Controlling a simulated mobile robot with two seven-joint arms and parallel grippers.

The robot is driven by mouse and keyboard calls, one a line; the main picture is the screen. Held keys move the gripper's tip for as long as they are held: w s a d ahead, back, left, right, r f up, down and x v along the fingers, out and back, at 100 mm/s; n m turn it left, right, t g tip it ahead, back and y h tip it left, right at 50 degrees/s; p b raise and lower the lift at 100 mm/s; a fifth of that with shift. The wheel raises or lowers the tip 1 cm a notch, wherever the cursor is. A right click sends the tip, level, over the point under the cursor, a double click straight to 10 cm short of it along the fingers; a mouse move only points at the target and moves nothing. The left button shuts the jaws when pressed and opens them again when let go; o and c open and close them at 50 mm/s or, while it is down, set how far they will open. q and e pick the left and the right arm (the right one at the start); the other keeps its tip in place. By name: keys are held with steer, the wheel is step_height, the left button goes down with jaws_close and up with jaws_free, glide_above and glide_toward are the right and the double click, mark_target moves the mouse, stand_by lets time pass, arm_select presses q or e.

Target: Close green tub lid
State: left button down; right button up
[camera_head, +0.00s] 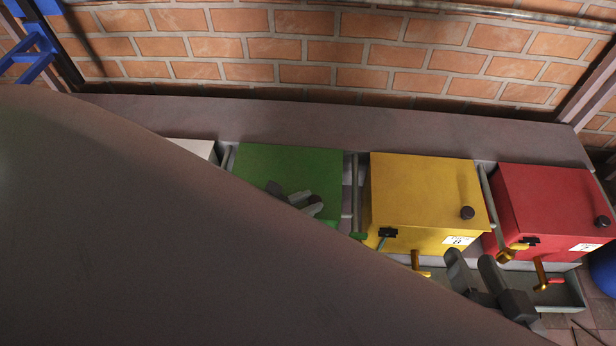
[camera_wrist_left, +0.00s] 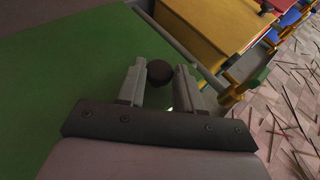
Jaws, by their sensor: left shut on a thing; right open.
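The green tub lid (camera_head: 290,165) is a flat green panel in the head view, in line with the yellow and red tub tops. A large dark part of my own body hides its lower left. It fills the left of the left wrist view (camera_wrist_left: 60,80). My left gripper (camera_head: 318,203) is at the lid's front right. In the left wrist view my left gripper (camera_wrist_left: 160,88) has its fingers around the dark round knob (camera_wrist_left: 159,71) and is shut on it. I cannot tell whether the lid is fully down. My right gripper (camera_head: 468,262) is open and empty in front of the yellow tub.
The yellow tub (camera_head: 415,195) and the red tub (camera_head: 545,200) stand to the right, with cranks at their fronts. A white tub (camera_head: 196,148) is partly hidden at left. Grey rods stand between tubs. A brick wall (camera_head: 330,50) is behind. Sticks litter the floor (camera_wrist_left: 290,90).

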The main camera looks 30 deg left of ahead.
arm_select(q)
steer(key=shift+s+d, duration=0.15)
steer(key=shift+s, duration=0.1)
arm_select(e)
steer(key=shift+r, duration=0.1)
arm_select(q)
steer(key=c, duration=1.1)
jaws_free()
steer(key=o, duration=0.4)
steer(key=shift+c, duration=0.2)
arm_select(e)
steer(key=shift+s, duration=0.1)
arm_select(q)
steer(key=shift+s+a+r, duration=0.2)
steer(key=shift+s+a, duration=0.05)
steer(key=shift+s, duration=0.15)
steer(key=p+v, duration=0.1)
steer(key=v, duration=0.5)
arm_select(e)
steer(key=shift+w+a+r+y, duration=0.15)
steer(key=shift+w+a+y, duration=0.05)
steer(key=shift+a+y, duration=0.2)
